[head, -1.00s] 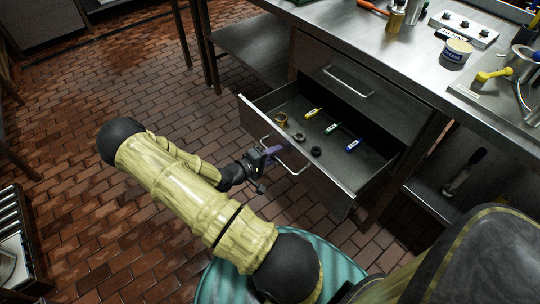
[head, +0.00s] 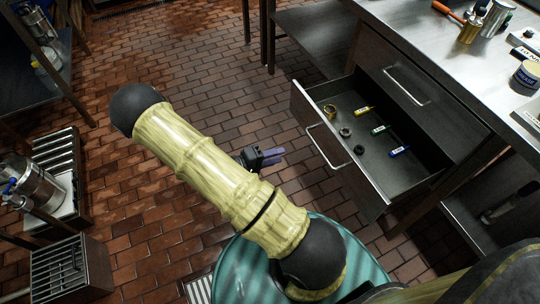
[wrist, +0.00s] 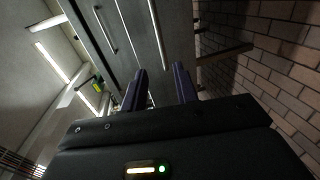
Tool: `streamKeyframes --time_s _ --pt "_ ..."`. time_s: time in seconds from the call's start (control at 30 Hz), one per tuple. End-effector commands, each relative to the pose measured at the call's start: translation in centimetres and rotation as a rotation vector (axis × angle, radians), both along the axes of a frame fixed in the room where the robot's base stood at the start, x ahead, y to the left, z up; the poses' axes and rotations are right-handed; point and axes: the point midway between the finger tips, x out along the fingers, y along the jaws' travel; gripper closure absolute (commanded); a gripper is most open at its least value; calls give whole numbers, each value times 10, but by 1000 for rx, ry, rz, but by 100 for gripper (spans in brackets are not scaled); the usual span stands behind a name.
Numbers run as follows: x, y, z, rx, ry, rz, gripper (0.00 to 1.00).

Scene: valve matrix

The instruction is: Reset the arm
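My gripper (head: 279,156) is in the air over the brick floor, left of the open drawer (head: 345,175) and apart from its handle. My pale, bamboo-like arm reaches across the middle of the head view and hides part of the gripper. In the wrist view, the two purple fingers of my gripper (wrist: 162,80) stand apart with nothing between them. The drawer's handle (head: 323,150) is free on its front.
A steel counter (head: 400,25) with tools is at upper right. Metal racks (head: 60,160) stand at left. Brick floor (head: 200,70) is clear beyond my arm.

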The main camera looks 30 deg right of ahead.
Motion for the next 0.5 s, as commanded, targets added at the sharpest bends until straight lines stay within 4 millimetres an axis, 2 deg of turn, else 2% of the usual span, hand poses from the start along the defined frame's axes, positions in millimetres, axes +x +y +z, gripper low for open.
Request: streamKeyframes --time_s 0.17,0.5 --pt "1 14 3 0 0 0 70" --pt "1 14 3 0 0 0 70"
